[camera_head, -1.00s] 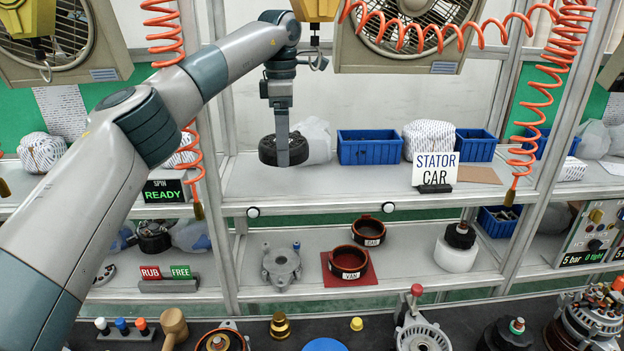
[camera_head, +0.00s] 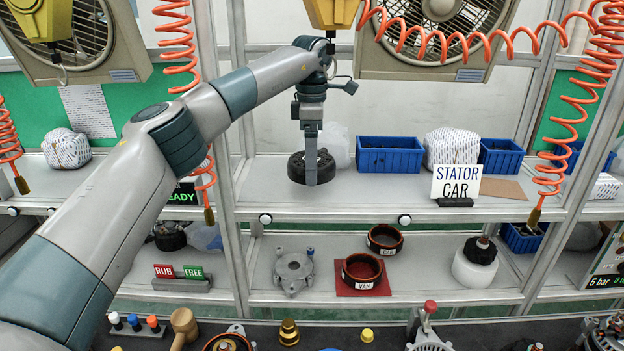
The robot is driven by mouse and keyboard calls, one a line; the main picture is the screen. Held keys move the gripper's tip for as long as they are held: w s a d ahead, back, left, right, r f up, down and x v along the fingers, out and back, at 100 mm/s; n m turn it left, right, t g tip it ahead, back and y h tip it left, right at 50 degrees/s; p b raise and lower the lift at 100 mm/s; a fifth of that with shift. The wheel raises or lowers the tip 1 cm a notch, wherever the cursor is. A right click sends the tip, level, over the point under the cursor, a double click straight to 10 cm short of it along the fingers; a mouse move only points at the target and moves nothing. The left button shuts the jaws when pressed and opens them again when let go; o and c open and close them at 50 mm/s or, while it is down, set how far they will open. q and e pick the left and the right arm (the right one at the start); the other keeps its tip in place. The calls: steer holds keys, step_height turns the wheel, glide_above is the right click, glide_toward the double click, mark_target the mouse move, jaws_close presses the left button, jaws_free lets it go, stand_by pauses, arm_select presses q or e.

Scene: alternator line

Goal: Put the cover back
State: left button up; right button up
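A black round cover-like part (camera_head: 297,169) is at the left end of the upper shelf. My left arm reaches across from the left, and my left gripper (camera_head: 311,172) points straight down at this part. One finger shows in front of the part's near side; the other finger is hidden, so I cannot tell whether the gripper grips it. I also cannot tell whether the part rests on the shelf or hangs just above it. My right gripper is not in view.
The upper shelf (camera_head: 390,205) also holds a clear bag, blue bins (camera_head: 390,156), a wrapped bundle and a STATOR CAR sign (camera_head: 456,181). Below are a grey housing (camera_head: 294,270) and two labelled rings (camera_head: 362,271). Orange coiled hoses hang in front. The bench runs along the bottom.

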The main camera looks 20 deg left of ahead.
mark_target(312, 194)
arm_select(q)
steer(key=shift+f, duration=1)
steer(key=shift+s+f+p, duration=0.1)
steer(key=shift+f+p, duration=0.4)
steer(key=shift+p, duration=0.1)
step_height(312, 194, down, 3)
steer(key=shift+r+p, duration=0.2)
steer(key=shift+p, duration=0.4)
steer(key=shift+f, duration=0.1)
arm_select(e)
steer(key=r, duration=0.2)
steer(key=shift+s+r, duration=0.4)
arm_select(q)
steer(key=o, duration=0.9)
steer(key=shift+f, duration=0.1)
